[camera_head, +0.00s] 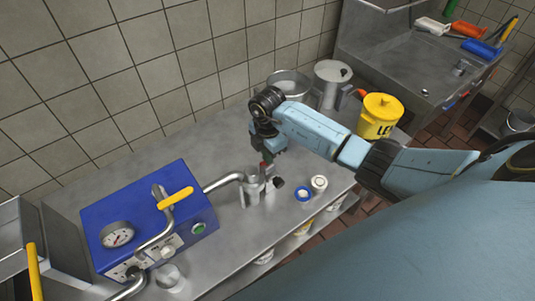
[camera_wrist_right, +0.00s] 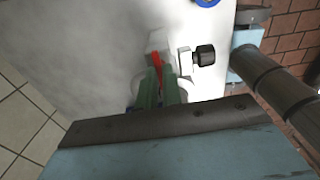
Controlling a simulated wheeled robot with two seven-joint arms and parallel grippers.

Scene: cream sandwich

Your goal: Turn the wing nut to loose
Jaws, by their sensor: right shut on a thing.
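My right gripper (camera_head: 266,160) points down over the metal fitting (camera_head: 252,186) at the end of the pipe from the blue machine. In the right wrist view its two green fingers (camera_wrist_right: 160,88) are close together around a narrow red piece (camera_wrist_right: 157,68), which looks like the wing nut. The red piece stands on a pale metal block (camera_wrist_right: 160,42), largely hidden by the fingers. A black knob (camera_wrist_right: 204,55) sticks out sideways from this fitting, clear of the fingers. My left gripper is not in view.
The blue machine (camera_head: 150,215) with a gauge and yellow-handled lever stands left on the steel counter. A blue-rimmed jar (camera_head: 303,194) and a white-lidded jar (camera_head: 319,183) stand close right of the fitting. A yellow bucket (camera_head: 380,118) and metal pots (camera_head: 331,82) stand behind.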

